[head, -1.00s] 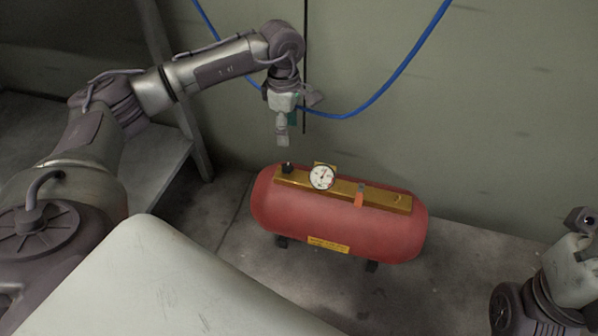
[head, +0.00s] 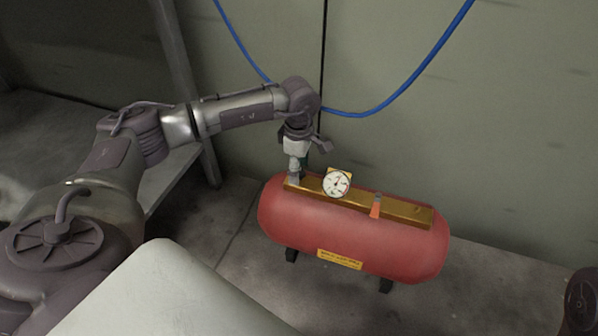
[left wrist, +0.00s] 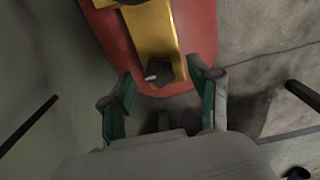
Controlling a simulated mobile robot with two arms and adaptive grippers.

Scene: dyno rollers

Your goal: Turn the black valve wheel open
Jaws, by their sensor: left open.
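The black valve wheel (left wrist: 158,72) sits at the end of the gold bar (left wrist: 154,35) in the left wrist view. In the head view my left gripper hides it. The gold bar (head: 405,211) runs along the top of the red tank (head: 350,235). My left gripper (head: 295,180) points down at the bar's left end. In the left wrist view its two green-sided fingers (left wrist: 165,100) are spread apart, one on either side of the wheel's line. I cannot tell whether they touch the wheel. My right gripper is not in view.
A round white gauge (head: 337,183) stands on the bar just right of my left gripper. An orange lever (head: 376,206) is farther right. A blue hose (head: 395,95) hangs on the green wall behind. The floor around the tank is clear.

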